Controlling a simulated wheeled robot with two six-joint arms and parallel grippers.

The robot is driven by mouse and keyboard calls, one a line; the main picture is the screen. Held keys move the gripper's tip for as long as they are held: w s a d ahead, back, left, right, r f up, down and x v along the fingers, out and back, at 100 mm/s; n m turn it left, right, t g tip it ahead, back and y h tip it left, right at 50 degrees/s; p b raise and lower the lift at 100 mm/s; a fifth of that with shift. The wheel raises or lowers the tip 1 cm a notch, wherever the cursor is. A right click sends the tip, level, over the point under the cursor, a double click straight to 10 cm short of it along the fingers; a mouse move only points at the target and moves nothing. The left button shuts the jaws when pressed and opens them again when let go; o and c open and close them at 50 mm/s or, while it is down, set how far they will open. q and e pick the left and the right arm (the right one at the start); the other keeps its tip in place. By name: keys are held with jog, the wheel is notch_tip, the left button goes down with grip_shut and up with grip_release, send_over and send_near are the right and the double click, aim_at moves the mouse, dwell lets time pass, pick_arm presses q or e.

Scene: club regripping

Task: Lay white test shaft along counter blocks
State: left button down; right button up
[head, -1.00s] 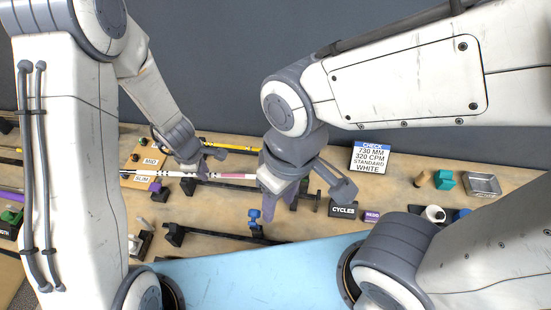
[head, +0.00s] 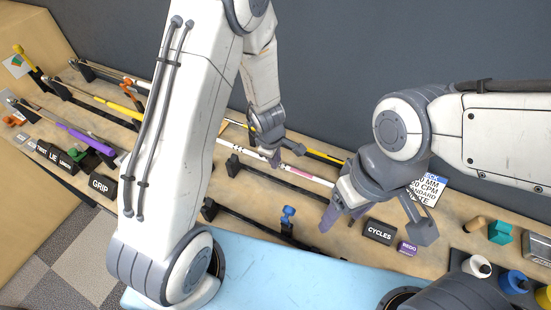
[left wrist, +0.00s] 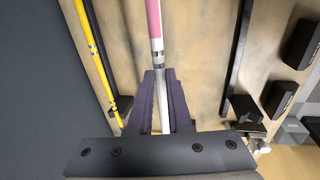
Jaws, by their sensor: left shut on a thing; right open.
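The white test shaft (head: 300,172), with a pink section and dark bands, runs slanting above the wooden counter (head: 450,220). My left gripper (head: 272,158) is shut on it left of the pink part. In the left wrist view the shaft (left wrist: 155,35) passes between its purple fingers (left wrist: 163,100). My right gripper (head: 342,215) is open at the shaft's right end, its purple fingers pointing down; I cannot tell whether they touch it. Dark blocks stand on the counter, one (head: 232,166) below the shaft's left part and another labelled CYCLES (head: 379,231) to the right.
A yellow shaft (head: 325,156) lies behind the white one. A dark bar with a blue clamp (head: 288,214) lies in front. A sign (head: 430,188) stands behind the right gripper. At far left are a purple-gripped club (head: 85,138) and a GRIP block (head: 103,187).

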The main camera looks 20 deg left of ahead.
pick_arm(q)
notch_tip(320, 180, down, 8)
jog(key=b, duration=0.7)
jog(key=shift+r, duration=0.15)
dwell(0.4)
jog(key=shift+f+b, duration=0.45)
jog(key=shift+b, duration=0.05)
jog(key=shift+f, duration=0.1)
jog(key=c, duration=0.8)
grip_release()
jog(key=shift+o, duration=0.2)
